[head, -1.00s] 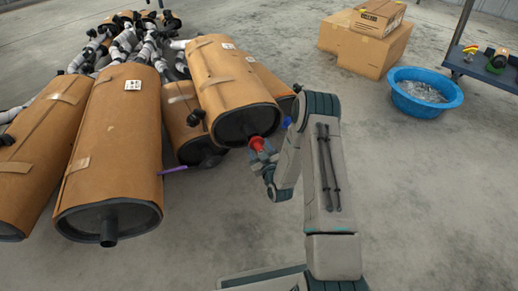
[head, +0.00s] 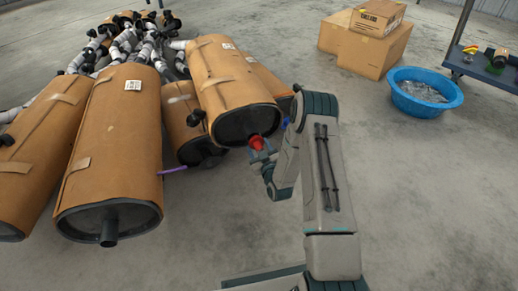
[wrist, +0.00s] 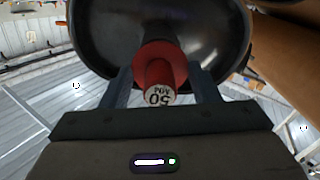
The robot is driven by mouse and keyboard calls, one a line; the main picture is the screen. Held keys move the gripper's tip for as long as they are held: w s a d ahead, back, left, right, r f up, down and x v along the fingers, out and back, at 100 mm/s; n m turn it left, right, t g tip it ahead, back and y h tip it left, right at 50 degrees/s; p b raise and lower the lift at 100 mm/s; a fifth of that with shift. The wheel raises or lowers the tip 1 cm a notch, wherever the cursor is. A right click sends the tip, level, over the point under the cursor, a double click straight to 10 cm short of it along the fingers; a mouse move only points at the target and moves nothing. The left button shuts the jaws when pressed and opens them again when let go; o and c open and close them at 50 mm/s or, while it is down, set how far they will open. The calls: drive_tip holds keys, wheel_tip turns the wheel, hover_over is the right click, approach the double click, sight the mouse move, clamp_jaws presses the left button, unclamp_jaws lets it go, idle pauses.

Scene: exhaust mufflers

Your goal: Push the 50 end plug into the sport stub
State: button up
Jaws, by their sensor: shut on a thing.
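The 50 end plug (wrist: 168,72) is red with a wide flange and a pale end face marked 50, which reads upside down in the wrist view. My gripper (wrist: 160,84) is shut on it, one finger on each side. The plug also shows in the head view (head: 257,143), against the black end of a brown-wrapped muffler (head: 232,85). The dark sport stub (wrist: 158,35) stands out from that end, directly behind the flange and in line with it. The flange hides the stub's mouth, so I cannot tell how deep the plug sits.
Several other wrapped mufflers (head: 115,145) lie close on the left, with a purple piece (head: 173,170) between them. Cardboard boxes (head: 362,50), a blue tub (head: 425,105) and a cart (head: 482,68) stand at the back right. The floor at the right is clear.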

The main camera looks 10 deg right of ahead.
drive_tip(key=shift+w+a, duration=0.25)
drive_tip(key=shift+w, duration=1)
drive_tip(key=o, duration=1.1)
drive_tip(key=shift+c, duration=0.2)
drive_tip(key=shift+s, duration=0.1)
drive_tip(key=s+d+p, duration=0.2)
drive_tip(key=s+p, duration=0.2)
drive_tip(key=s, duration=0.9)
drive_tip(key=shift+s+p, duration=0.3)
drive_tip(key=shift+p, duration=0.1)
